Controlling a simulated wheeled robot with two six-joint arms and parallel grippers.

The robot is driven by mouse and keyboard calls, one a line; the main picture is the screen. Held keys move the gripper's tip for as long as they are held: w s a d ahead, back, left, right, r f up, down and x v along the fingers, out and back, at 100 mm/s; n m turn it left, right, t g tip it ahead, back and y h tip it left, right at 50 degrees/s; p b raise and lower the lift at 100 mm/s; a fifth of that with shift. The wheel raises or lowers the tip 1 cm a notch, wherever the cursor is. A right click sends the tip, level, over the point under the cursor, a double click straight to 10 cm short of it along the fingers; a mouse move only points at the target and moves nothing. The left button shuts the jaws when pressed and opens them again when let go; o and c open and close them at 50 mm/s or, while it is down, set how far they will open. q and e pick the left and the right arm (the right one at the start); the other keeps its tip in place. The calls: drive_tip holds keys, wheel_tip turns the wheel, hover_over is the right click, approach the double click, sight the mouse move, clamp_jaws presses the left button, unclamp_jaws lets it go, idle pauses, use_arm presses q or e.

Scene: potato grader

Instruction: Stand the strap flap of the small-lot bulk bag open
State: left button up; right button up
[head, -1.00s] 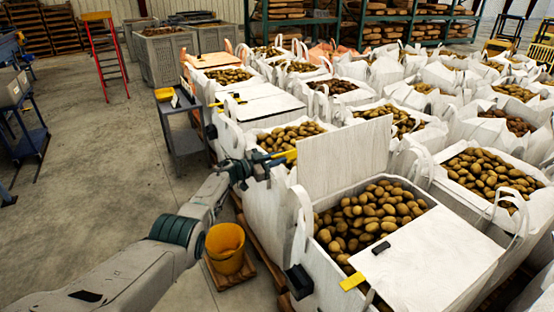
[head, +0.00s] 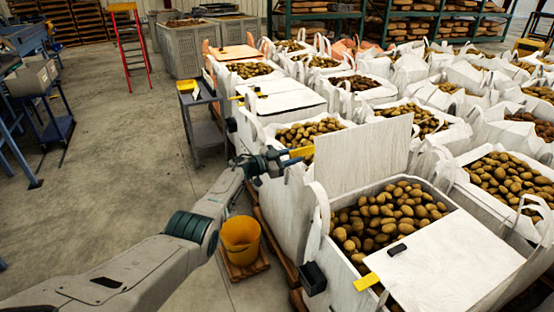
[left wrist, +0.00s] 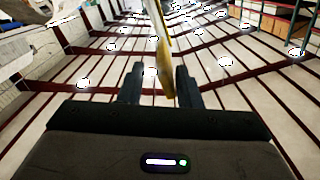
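The near white bulk bag (head: 322,226) is full of potatoes. One lid panel, the flap (head: 362,156), stands upright at its far side. A yellow tab (head: 301,153) sticks out from the flap's left edge. My left gripper (head: 287,162) is at this tab. In the left wrist view the yellow tab (left wrist: 162,45) runs between my left fingers (left wrist: 160,88), which stand apart with gaps showing beside it. The other panel (head: 450,262) lies flat over the bag's near right part, with a yellow tab (head: 366,281) and a black piece (head: 397,249). My right gripper is out of view.
A yellow bucket (head: 240,236) stands on a small wooden pallet below my left arm. A grey cart (head: 203,125) stands beyond it. Several potato-filled bags (head: 506,175) crowd the right and back. The concrete floor (head: 110,165) at left is mostly clear.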

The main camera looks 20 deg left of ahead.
use_arm(q)
drive_tip(key=v, duration=0.9)
drive_tip(key=shift+a, duration=0.2)
drive_tip(key=shift+s, duration=0.1)
drive_tip(key=s+a+f+n+t+y+b, duration=0.1)
drive_tip(key=s+f+n+y, duration=0.35)
drive_tip(key=f, duration=0.75)
drive_tip(key=s+a+f+n+y, duration=0.1)
drive_tip(key=s+f+y, duration=0.1)
drive_tip(key=s+f, duration=0.75)
drive_tip(key=s+a+f+n+t+y+b, duration=0.1)
drive_tip(key=s+f+n+y, duration=0.25)
drive_tip(key=f, duration=1.15)
drive_tip(key=s+f+n+g+y, duration=0.25)
drive_tip(key=s+f+g, duration=0.25)
drive_tip(key=s+f, duration=1.3)
drive_tip(key=s+d+f+g, duration=0.1)
drive_tip(key=s+f+g, duration=0.2)
drive_tip(key=s, duration=0.9)
drive_tip(key=s+d+f+g+b, duration=0.1)
drive_tip(key=s+f, duration=0.3)
drive_tip(key=s, duration=0.9)
drive_tip(key=s+d+f+g+y, duration=0.1)
drive_tip(key=s+f+g, duration=0.3)
drive_tip(key=s, duration=0.9)
drive_tip(key=shift+s+d+g+b, duration=0.15)
drive_tip(key=shift+d+g+b, duration=0.15)
drive_tip(key=shift+b, duration=0.1)
